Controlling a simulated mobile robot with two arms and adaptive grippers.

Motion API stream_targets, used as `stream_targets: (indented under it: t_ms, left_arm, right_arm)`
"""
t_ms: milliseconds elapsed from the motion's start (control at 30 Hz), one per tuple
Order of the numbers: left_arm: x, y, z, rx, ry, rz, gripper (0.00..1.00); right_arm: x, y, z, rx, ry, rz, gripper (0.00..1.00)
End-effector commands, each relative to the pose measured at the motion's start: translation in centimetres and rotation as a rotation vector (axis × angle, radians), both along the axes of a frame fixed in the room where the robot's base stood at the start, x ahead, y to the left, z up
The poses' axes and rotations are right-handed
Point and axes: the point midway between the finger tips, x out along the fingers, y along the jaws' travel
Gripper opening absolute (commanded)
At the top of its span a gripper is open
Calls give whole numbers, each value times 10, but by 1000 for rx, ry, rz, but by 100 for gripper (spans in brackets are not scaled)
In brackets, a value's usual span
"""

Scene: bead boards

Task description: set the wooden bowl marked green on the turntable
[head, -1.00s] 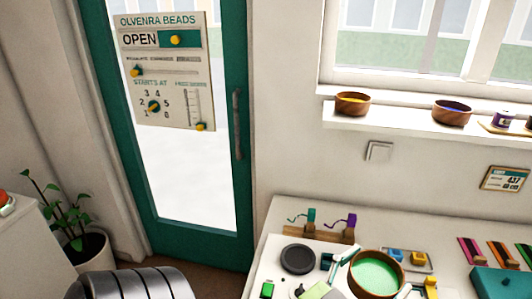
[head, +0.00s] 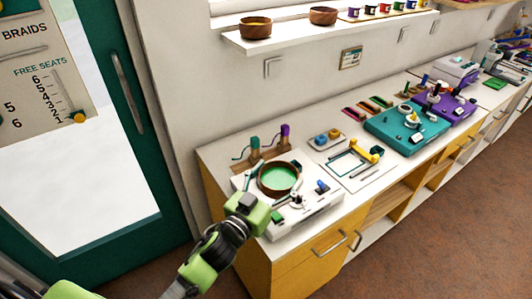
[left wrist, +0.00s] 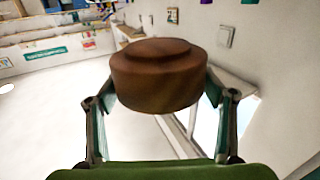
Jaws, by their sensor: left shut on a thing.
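The wooden bowl with a green inside (head: 278,178) is upright at the left end of the counter, over a white bead board (head: 315,208). My left gripper (head: 264,194) is shut on it, reaching in from the front left. In the left wrist view the bowl's brown wall and base (left wrist: 158,75) sit between the two fingers (left wrist: 160,95). The dark round turntable disc is hidden now, apparently behind or under the bowl. I cannot tell whether the bowl touches it. My right gripper is not in view.
Beside the bowl stand pegs with green and purple braids (head: 285,133). To the right are a tray of coloured blocks (head: 327,140), a yellow-handled frame (head: 355,158) and a teal board (head: 407,133). Two other wooden bowls (head: 255,28) (head: 323,16) stand on the window sill.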

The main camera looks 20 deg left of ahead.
Motion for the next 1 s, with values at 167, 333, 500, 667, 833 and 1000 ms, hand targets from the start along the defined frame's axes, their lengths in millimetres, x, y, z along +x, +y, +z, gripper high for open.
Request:
stream_targets:
  t_ms: [167,333,500,667,833,1000]
  left_arm:
    - [64,23,-14,11,1,-38,51]
    - [95,44,-17,8,7,-42,51]
    - [103,51,-21,5,7,-42,51]
    - [103,50,-31,6,8,-41,51]
    - [103,50,-49,6,8,-41,51]
    - [103,50,-67,6,8,-41,51]
  right_arm:
    - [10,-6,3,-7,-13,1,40]
    - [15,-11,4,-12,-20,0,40]
    - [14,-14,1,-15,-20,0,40]
    - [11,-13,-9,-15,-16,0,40]
    - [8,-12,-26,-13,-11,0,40]
    - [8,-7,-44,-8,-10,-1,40]
